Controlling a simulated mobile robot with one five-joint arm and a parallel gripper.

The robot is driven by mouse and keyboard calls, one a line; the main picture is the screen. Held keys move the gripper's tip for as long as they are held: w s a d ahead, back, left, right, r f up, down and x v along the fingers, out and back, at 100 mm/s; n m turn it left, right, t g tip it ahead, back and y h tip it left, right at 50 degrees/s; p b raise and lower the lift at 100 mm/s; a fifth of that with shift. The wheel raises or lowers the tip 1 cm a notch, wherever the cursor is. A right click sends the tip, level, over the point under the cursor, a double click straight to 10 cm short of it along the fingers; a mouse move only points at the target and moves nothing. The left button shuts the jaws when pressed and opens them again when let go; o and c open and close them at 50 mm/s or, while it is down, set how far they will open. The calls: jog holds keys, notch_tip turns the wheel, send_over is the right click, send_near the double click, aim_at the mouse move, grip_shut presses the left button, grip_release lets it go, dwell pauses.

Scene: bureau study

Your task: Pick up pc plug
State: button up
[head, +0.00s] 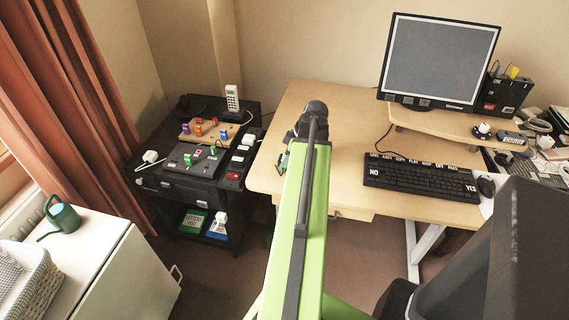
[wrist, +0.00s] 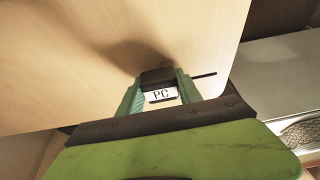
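The pc plug (wrist: 159,79) is a small black block with a white "PC" label, in the wrist view. It sits between the two green fingers of my gripper (wrist: 160,92), which touch it on both sides. A short dark cable or rod sticks out to the right from behind the right finger. A soft shadow falls on the pale wood beyond the plug. In the head view my gripper (head: 284,160) is at the left edge of the wooden desk (head: 345,120), mostly hidden behind my arm, and the plug cannot be made out there.
A black cabinet (head: 180,190) left of the desk bears a power strip (head: 239,160), a wooden board with coloured pieces (head: 205,130) and a phone (head: 232,100). The desk holds a keyboard (head: 420,178) and a monitor (head: 440,60). The desk's left-middle top is clear.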

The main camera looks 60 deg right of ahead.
aim_at(281, 157)
jog(key=c, duration=0.5)
jog(key=shift+c, duration=0.2)
jog(key=shift+r+p, duration=0.6)
jog(key=shift+p, duration=0.05)
notch_tip(281, 157, up, 4)
jog(key=p, duration=0.4)
jog(key=s+d+r+p, duration=0.3)
jog(key=s+r+p, duration=0.2)
jog(key=s, duration=0.6)
jog(key=shift+s+r+p, duration=0.2)
jog(key=shift+r+p, duration=0.15)
